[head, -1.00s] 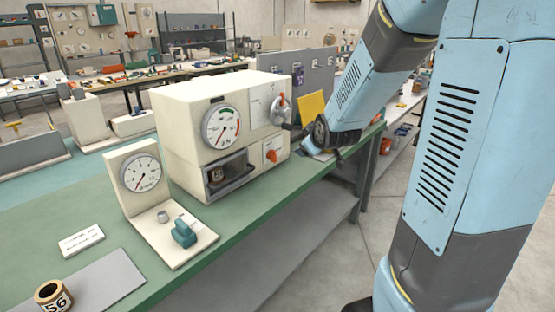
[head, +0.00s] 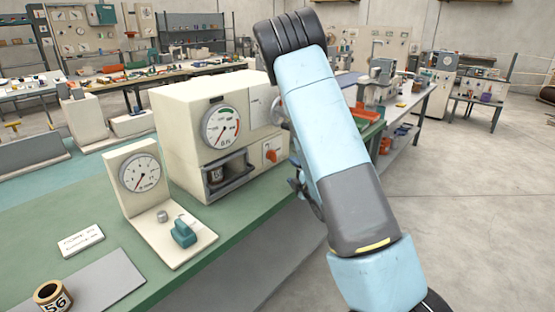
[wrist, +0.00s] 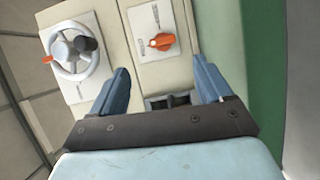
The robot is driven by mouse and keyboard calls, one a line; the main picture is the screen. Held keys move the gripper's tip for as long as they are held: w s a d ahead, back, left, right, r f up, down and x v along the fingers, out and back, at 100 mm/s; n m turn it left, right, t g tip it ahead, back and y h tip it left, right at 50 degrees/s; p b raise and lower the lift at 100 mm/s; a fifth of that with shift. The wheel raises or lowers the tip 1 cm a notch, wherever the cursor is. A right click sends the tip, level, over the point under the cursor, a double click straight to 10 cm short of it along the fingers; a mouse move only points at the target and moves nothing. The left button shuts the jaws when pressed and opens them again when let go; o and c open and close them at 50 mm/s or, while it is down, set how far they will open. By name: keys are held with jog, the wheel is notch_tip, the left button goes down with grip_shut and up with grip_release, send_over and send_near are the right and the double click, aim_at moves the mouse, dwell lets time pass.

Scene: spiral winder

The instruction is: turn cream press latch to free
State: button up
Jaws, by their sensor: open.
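The cream press (head: 175,130) stands on the green bench. Its front carries an orange knob (head: 271,155) on a small white plate, right of the dark-framed opening. In the wrist view the orange knob (wrist: 161,41) lies beyond my fingertips, between their lines, apart from both. Markings on its plate are too small to read. My gripper (wrist: 163,78) is open and empty, facing the press front. In the head view my arm hides most of the gripper and part of the press's right side.
A spoked handwheel (wrist: 75,52) sits beside the knob plate. A grey-framed opening (wrist: 170,101) shows between my fingers; a cylinder (head: 216,174) sits inside it. A dial stand (head: 133,185) with a teal lever (head: 183,234) is left of the press. Floor at right is clear.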

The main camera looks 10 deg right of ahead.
aim_at(275, 158)
jog(key=shift+s+a+f+n, duration=0.2)
jog(key=shift+f+n, duration=0.2)
jog(key=shift+w+y, duration=0.15)
jog(key=shift+y, duration=0.25)
jog(key=x, duration=1.3)
jog(key=shift+w+r, duration=0.1)
jog(key=shift+w, duration=0.15)
jog(key=shift+c, duration=0.2)
